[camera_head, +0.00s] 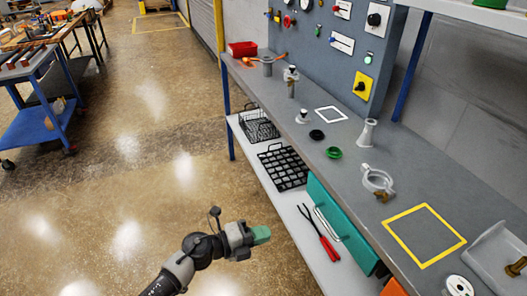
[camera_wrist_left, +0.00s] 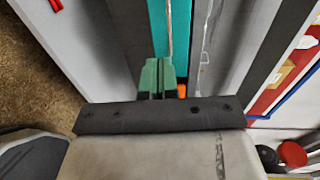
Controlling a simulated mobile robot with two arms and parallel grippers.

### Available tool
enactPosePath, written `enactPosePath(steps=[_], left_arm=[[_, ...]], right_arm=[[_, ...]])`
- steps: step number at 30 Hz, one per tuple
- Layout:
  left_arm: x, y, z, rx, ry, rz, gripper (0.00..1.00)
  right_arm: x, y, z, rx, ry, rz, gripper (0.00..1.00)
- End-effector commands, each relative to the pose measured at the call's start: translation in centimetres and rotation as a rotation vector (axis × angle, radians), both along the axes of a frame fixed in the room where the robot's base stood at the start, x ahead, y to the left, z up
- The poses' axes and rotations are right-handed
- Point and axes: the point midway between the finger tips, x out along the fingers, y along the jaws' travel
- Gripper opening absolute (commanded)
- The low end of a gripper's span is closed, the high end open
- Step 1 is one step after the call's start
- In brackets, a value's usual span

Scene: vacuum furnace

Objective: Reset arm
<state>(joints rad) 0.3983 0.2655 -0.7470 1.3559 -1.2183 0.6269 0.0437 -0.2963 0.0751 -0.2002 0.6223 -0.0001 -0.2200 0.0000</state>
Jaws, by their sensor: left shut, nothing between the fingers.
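My left gripper (camera_head: 262,234) with green fingertips is at the lower middle of the head view, over the floor in front of the workbench. It is shut and empty. It also shows in the left wrist view (camera_wrist_left: 158,68), its green fingers together, with the bench shelf and a teal drawer front (camera_wrist_left: 181,30) beyond them. My left arm comes in from the bottom left. My right gripper is in neither view.
The grey workbench (camera_head: 345,152) holds a clamp ring (camera_head: 377,180), a yellow square (camera_head: 424,235) and small fittings. Its lower shelf carries black baskets (camera_head: 283,167) and red-handled tongs (camera_head: 328,247). A blue cart (camera_head: 38,122) stands far left. The floor between is clear.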

Motion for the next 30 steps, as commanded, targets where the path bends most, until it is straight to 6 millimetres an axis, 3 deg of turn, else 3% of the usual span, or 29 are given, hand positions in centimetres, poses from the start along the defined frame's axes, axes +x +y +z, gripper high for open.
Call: enactPosePath(steps=[4,6,8,10,14,17,21,23,27,30], left_arm=[[0.2,0.7,-1.0,-0.027,0.053,0.049,0.00],[0.6,2.0,-2.9,-0.074,0.151,0.149,0.00],[0.7,3.8,-5.6,-0.125,0.272,0.272,0.00],[0.4,6.6,-9.5,-0.183,0.431,0.443,0.00],[-2.6,12.0,-17.4,-0.254,0.717,0.758,0.00],[-6.6,15.6,-22.9,-0.279,0.913,0.975,0.00],[-14.1,19.8,-29.5,-0.284,1.160,1.252,0.00],[-17.8,21.3,-31.8,-0.280,1.259,1.363,0.00],[-27.2,24.0,-35.9,-0.253,1.480,1.611,0.00],[-33.5,25.2,-37.6,-0.229,1.610,1.760,0.00]], right_arm=[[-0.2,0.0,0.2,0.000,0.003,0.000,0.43],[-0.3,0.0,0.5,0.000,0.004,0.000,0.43],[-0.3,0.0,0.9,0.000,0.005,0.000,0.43],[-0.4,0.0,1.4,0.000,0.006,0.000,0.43],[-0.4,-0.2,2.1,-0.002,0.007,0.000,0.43],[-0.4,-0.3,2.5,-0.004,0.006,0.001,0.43],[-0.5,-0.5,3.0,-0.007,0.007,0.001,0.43],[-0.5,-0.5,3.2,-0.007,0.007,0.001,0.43],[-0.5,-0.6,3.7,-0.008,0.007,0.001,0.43],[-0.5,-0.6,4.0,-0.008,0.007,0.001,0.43]])
